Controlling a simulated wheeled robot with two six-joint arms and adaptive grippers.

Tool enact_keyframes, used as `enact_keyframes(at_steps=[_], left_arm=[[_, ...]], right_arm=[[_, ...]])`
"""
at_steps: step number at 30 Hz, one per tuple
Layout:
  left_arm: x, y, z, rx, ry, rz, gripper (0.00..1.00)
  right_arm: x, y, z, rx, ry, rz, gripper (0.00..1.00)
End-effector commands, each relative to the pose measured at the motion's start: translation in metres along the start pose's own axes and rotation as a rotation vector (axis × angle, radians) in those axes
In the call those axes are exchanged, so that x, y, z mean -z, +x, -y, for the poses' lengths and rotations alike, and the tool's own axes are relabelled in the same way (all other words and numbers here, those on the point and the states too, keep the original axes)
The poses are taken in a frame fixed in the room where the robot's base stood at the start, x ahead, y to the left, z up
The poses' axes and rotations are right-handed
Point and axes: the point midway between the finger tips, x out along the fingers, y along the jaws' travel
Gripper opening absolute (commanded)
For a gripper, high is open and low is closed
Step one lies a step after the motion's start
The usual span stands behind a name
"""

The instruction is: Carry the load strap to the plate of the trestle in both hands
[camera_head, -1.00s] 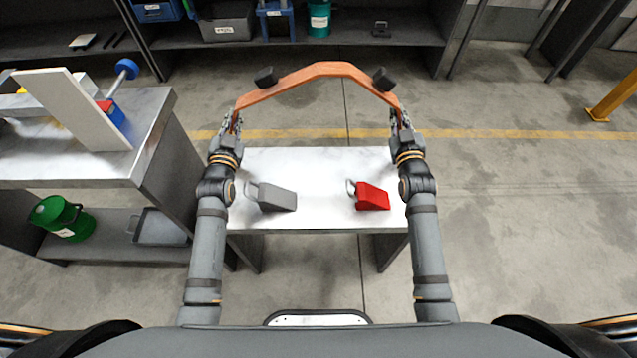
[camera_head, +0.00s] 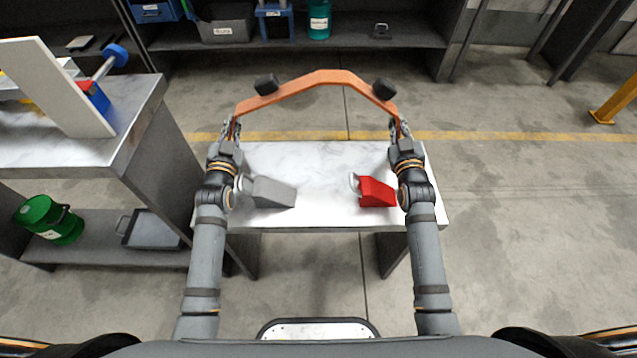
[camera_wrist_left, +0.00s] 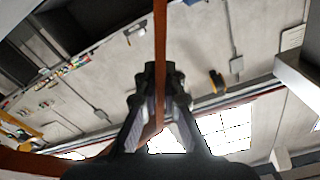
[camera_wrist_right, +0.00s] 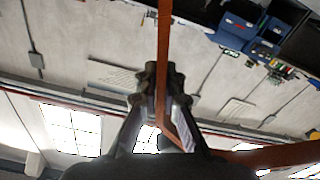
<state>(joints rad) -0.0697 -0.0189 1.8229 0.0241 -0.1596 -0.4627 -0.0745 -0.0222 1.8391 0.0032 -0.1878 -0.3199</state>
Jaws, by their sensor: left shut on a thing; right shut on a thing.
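The load strap (camera_head: 318,77) is an orange arched band with two dark blocks on it. It spans between my grippers in the head view, its arch beyond the far edge of the white plate as seen. My left gripper (camera_head: 231,130) is shut on its left end, and the strap shows edge-on between the fingers in the left wrist view (camera_wrist_left: 160,60). My right gripper (camera_head: 397,130) is shut on its right end, as the right wrist view shows (camera_wrist_right: 164,60). The trestle's white plate (camera_head: 320,160) lies below; the strap's height above it is unclear.
A grey wedge (camera_head: 270,193) and a red wedge (camera_head: 376,193) with handles stand on the plate. A bench (camera_head: 140,120) with a leaning white board (camera_head: 58,88) stands close on the left. Shelving (camera_head: 340,38) runs along the back. Floor on the right is open.

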Motion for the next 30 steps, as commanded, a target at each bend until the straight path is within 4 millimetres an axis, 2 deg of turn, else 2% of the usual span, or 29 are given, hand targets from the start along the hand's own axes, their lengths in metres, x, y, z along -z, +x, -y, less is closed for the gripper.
enact_keyframes(at_steps=[1, 2, 3, 7, 17, 20, 30], left_arm=[[-0.020, -0.003, -0.010, -0.013, -0.005, 0.028, 0.00], [-0.021, -0.003, -0.011, -0.014, -0.005, 0.030, 0.00], [-0.020, -0.004, -0.010, -0.015, -0.005, 0.033, 0.12], [-0.021, -0.004, -0.011, -0.017, -0.003, 0.037, 0.30], [-0.022, -0.007, -0.011, -0.017, -0.002, 0.038, 0.30], [-0.021, -0.017, -0.010, -0.015, -0.002, 0.034, 0.30], [-0.007, -0.073, -0.001, -0.001, -0.004, 0.006, 0.30]], right_arm=[[-0.009, 0.000, 0.003, 0.002, -0.004, 0.007, 0.00], [-0.010, 0.000, 0.003, 0.002, -0.005, 0.007, 0.00], [-0.009, 0.000, 0.003, 0.003, -0.005, 0.010, 0.12], [-0.008, 0.000, 0.002, 0.003, -0.005, 0.009, 0.30], [-0.008, 0.000, 0.002, 0.002, -0.005, 0.006, 0.30], [-0.008, 0.000, 0.002, 0.002, -0.005, 0.006, 0.30], [-0.006, 0.000, 0.002, 0.002, -0.005, 0.006, 0.30]])
